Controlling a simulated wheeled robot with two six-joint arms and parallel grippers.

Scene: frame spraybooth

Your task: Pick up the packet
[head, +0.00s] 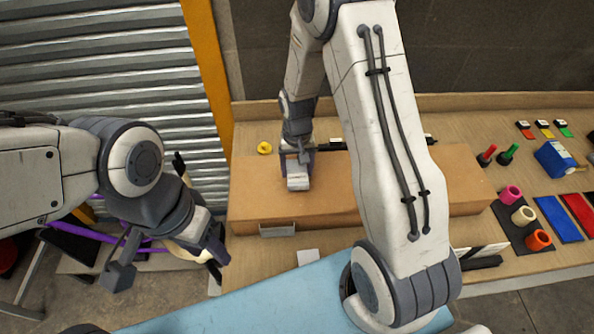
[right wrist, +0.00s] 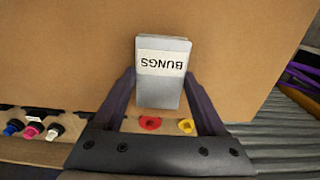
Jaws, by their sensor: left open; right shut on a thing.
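The packet (right wrist: 162,90) is a small pale grey block with a white label reading "BUNGS", upside down in the right wrist view. My right gripper (right wrist: 159,80) is shut on it, one finger on each side. In the head view the packet (head: 298,182) shows below my right gripper (head: 297,160), over the top of a long brown box. I cannot tell whether the packet touches the box. My left gripper (head: 170,262) is open and empty, off the bench's left end.
The long brown box (head: 350,205) lies on the wooden bench (head: 460,105). A yellow ring (head: 264,147) lies behind it. On the right are coloured rolls (head: 538,240), a blue container (head: 555,158) and blue and red flat pieces (head: 558,219). My right arm hides part of the bench.

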